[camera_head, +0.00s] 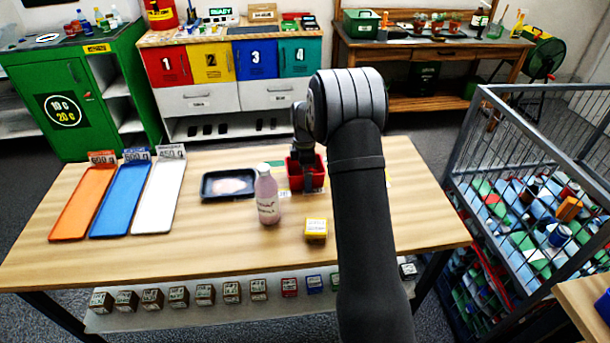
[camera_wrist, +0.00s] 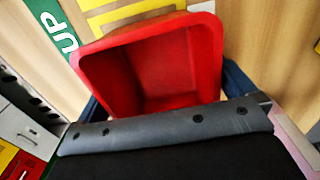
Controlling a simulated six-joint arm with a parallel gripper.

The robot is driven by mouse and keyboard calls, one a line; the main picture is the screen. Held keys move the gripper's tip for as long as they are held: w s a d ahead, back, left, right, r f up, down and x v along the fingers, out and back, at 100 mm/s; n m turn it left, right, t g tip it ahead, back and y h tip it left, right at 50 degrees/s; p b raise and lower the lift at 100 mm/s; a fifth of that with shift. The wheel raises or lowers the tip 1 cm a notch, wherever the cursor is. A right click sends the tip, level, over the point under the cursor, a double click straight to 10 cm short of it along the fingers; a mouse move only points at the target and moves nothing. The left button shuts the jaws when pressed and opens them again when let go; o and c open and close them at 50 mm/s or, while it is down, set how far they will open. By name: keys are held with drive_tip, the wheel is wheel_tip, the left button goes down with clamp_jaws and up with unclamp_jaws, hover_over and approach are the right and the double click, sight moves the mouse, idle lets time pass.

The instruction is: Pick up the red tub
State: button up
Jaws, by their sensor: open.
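The red tub (camera_head: 293,174) stands on the wooden table, right of the bottle, partly hidden by my gripper in the head view. In the wrist view the red tub (camera_wrist: 205,48) is upright, open-topped and looks empty inside. My gripper (camera_head: 307,180) is down at the tub, with nothing held. In the wrist view the dark blue fingers of my gripper (camera_wrist: 166,94) show on the left and right sides of the tub, so the open jaws straddle it. I cannot tell whether either finger touches its walls.
A pink bottle (camera_head: 267,196) stands close left of the tub, and a yellow box (camera_head: 316,229) lies in front. A black tray (camera_head: 207,196) is farther left, beside white (camera_head: 158,198), blue (camera_head: 120,200) and orange (camera_head: 83,203) trays. A metal cage (camera_head: 470,140) stands at right.

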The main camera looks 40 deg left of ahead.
drive_tip(key=c, duration=0.8)
drive_tip(key=shift+r, duration=0.15)
